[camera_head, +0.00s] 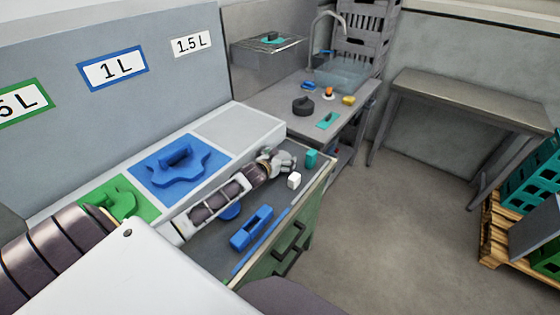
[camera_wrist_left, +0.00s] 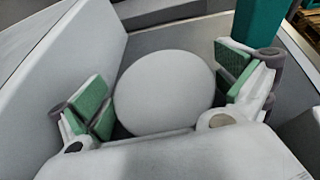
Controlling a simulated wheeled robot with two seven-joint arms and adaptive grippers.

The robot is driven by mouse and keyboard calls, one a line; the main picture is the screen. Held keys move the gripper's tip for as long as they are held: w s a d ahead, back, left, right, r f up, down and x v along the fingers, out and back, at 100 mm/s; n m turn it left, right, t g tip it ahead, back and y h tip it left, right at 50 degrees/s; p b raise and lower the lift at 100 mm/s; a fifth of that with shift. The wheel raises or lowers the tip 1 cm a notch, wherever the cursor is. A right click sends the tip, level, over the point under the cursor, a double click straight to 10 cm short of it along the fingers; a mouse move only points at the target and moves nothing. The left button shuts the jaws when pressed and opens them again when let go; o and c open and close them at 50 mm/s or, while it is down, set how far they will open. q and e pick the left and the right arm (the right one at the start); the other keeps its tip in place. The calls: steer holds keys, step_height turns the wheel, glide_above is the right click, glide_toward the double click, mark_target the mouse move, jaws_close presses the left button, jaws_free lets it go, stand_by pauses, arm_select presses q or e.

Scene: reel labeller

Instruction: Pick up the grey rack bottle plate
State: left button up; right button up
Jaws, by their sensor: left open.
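My left gripper (camera_head: 277,161) is over the dark worktop, just in front of the white platform. In the left wrist view its green-padded fingers (camera_wrist_left: 166,92) stand wide apart and open. A pale round shape lies between the fingers in that view; I cannot tell whether it is part of the grey plate or whether the fingers touch it. In the head view no grey bottle plate can be made out clearly; the gripper and arm may hide it. The grey square (camera_head: 238,127) on the platform, below the 1.5 L label, is bare. My right gripper is not in view.
A blue plate (camera_head: 180,174) and a green plate (camera_head: 121,201) lie on their coloured squares. A teal block (camera_head: 311,158), a white block (camera_head: 294,180) and a blue block (camera_head: 251,228) are near the gripper. A wall stands behind the platform.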

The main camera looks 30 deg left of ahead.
mark_target(280, 158)
arm_select(q)
steer(key=c, duration=0.9)
steer(key=shift+r, duration=0.25)
steer(key=shift+r, duration=4.8)
